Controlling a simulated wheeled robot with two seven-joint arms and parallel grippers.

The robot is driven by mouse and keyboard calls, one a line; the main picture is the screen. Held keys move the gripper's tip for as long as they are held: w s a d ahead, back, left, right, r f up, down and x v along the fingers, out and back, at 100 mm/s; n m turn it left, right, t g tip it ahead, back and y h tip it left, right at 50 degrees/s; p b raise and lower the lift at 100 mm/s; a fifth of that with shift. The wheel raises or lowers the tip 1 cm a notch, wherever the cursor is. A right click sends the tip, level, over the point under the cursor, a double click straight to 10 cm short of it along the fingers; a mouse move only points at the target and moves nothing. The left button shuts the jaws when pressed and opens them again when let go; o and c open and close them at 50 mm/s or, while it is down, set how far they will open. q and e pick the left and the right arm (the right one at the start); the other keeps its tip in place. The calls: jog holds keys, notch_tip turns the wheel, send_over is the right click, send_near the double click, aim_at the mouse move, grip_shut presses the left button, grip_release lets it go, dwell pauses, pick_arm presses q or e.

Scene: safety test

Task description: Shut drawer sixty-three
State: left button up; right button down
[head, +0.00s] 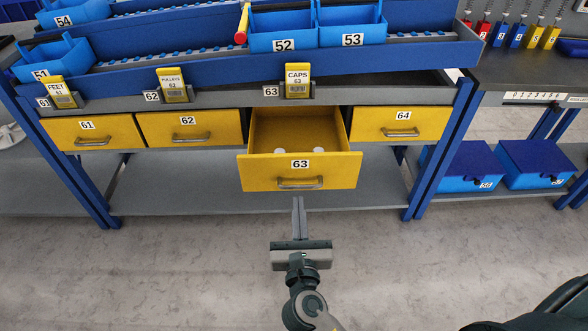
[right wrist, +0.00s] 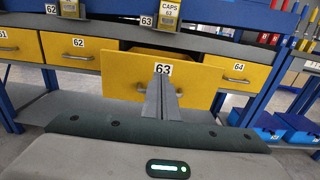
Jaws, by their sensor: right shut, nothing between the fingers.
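Drawer sixty-three (head: 260,171) is a yellow drawer pulled out from under the workbench, with a black-on-white 63 label and a grey bar handle. Two pale round things (head: 317,151) lie inside it. Its front also shows in the right wrist view (right wrist: 125,76). My right gripper (head: 299,203) is shut and empty, pointing at the drawer front just below the handle in the head view. My left gripper is not in view.
Drawers 61 (head: 92,132), 62 (head: 189,128) and 64 (head: 400,124) sit flush in the bench. A grey lower shelf (head: 200,193) runs beneath. Blue boxes (head: 467,168) stand on a shelf at right. The floor in front is clear.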

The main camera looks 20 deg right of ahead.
aim_at(295, 157)
jog(key=shift+w, duration=0.1)
jog(key=x, duration=1.3)
jog(key=shift+w+d, duration=0.1)
jog(key=shift+w, duration=0.15)
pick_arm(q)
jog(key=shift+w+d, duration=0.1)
pick_arm(e)
jog(key=shift+w, duration=0.15)
